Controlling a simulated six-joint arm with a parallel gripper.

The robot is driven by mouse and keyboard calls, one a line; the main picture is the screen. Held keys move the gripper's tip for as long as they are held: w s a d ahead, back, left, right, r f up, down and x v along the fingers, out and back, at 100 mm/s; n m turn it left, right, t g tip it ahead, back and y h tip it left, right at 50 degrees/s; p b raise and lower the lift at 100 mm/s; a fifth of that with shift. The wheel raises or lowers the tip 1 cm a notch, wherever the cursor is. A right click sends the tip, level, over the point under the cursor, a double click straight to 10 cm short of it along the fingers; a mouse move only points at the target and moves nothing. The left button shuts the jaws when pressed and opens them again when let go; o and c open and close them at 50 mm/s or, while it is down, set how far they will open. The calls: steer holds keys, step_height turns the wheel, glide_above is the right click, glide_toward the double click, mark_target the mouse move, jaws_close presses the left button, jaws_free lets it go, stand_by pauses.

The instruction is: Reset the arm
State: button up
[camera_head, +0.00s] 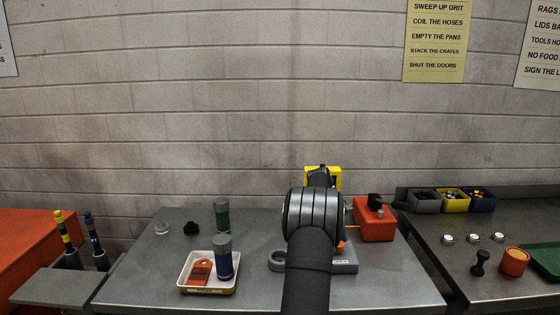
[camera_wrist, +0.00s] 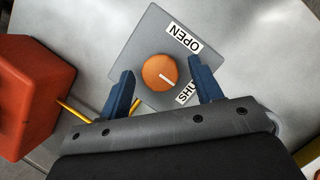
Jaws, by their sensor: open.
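My gripper (camera_wrist: 164,92) shows in the wrist view with its two blue fingers apart and nothing between them. Beyond the fingertips is an orange knob (camera_wrist: 158,72) with a white pointer line, on a grey plate (camera_wrist: 137,45) labelled OPEN and SHUT. The pointer lies towards the SHUT side. I cannot tell the gap between the fingers and the knob. In the head view my dark arm hides the gripper and most of the knob; part of the grey plate (camera_head: 345,267) shows to its right.
A red box (camera_head: 374,222) stands right of my arm, with a yellow object (camera_head: 335,176) behind. A white tray (camera_head: 208,289) on the left holds a blue-and-grey cylinder (camera_head: 224,262) and an orange tag (camera_head: 200,271). A green cylinder (camera_head: 222,215) stands behind it. The table's front right is clear.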

steer(key=n+t, duration=0.1)
steer(key=n, duration=0.2)
steer(key=n+t+h, duration=0.1)
steer(key=n, duration=0.2)
steer(key=shift+s+n+t, duration=0.15)
steer(key=shift+n+t, duration=0.15)
steer(key=shift+n, duration=0.1)
steer(key=m+g, duration=0.1)
steer(key=m, duration=0.2)
steer(key=m+g+y, duration=0.1)
steer(key=m, duration=0.4)
steer(key=m+g+y, duration=0.1)
steer(key=m, duration=0.1)
steer(key=m+y, duration=0.1)
steer(key=m, duration=0.1)
steer(key=shift+w+d+m+g, duration=0.15)
steer(key=shift+w+m+g, duration=0.15)
steer(key=shift+g, duration=0.1)
stand_by(0.5)
